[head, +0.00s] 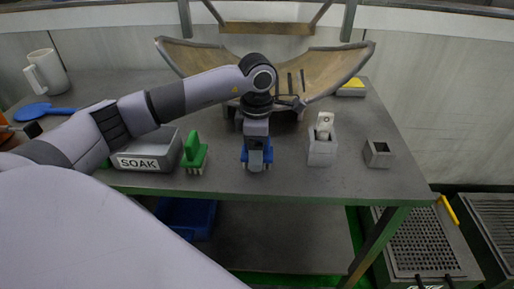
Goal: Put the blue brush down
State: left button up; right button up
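The blue brush (268,155) is near the front middle of the grey table (300,184), its bristles pointing down. My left gripper (256,160) points down right over it and hides its middle and handle. Blue shows on both sides of the gripper. I cannot tell whether the fingers are closed on the handle, or whether the bristles touch the table top. My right gripper is not in view.
Left of the blue brush stand a green brush (194,155) and a grey SOAK tray (146,163). To the right are a grey holder (322,152) with a white item and a small empty grey box (377,154). A curved brown trough (335,70) stands behind.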

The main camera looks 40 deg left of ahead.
pick_arm(q)
notch_tip(320, 180, up, 12)
jog(key=shift+r+b, duration=0.1)
jog(key=shift+b, duration=0.35)
dwell(0.4)
